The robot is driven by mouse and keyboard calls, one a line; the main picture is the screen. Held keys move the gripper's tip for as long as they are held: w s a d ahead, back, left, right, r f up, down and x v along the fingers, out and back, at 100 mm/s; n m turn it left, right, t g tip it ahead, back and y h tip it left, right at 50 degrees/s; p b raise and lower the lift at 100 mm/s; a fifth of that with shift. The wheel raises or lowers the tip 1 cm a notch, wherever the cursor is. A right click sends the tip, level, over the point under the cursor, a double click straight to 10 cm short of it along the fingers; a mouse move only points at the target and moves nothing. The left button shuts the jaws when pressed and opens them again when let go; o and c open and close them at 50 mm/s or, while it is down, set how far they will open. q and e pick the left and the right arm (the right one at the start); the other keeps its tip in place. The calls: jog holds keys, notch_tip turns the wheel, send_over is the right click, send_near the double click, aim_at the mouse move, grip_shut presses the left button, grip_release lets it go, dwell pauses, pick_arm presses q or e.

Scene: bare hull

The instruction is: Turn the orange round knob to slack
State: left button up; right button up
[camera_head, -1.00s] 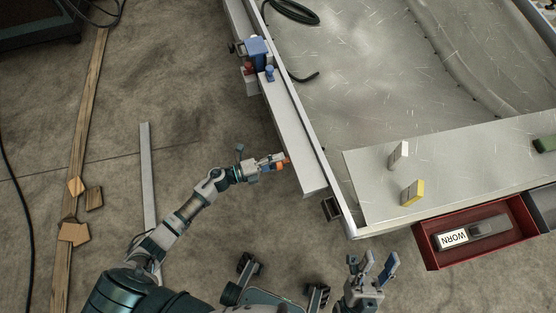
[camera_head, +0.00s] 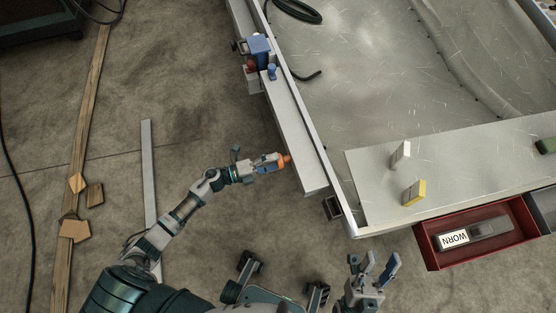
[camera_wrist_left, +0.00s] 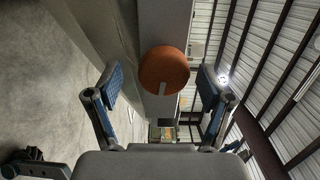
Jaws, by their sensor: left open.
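The orange round knob (camera_head: 285,160) sits on the outer side of the grey rail (camera_head: 308,176), close to the rail's near end. In the left wrist view the knob (camera_wrist_left: 163,70) is a round orange disc with a pale mark at its lower edge. My left gripper (camera_head: 277,162) is open in front of the knob. In the left wrist view its two blue-padded fingers (camera_wrist_left: 160,88) stand wide, one on each side of the knob, with gaps visible. My right gripper (camera_head: 377,268) is open and empty, its fingers apart, below the bench corner.
A blue fixture (camera_head: 258,46) and a small blue knob (camera_head: 271,72) sit farther up the rail. A white block (camera_head: 400,154) and a yellow block (camera_head: 414,192) stand on the metal bench (camera_head: 470,165). A red tray (camera_head: 432,254) holds a part labelled WORN.

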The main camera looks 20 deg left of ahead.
pick_arm(q)
jog(key=v, duration=1)
jog(key=shift+f, duration=0.15)
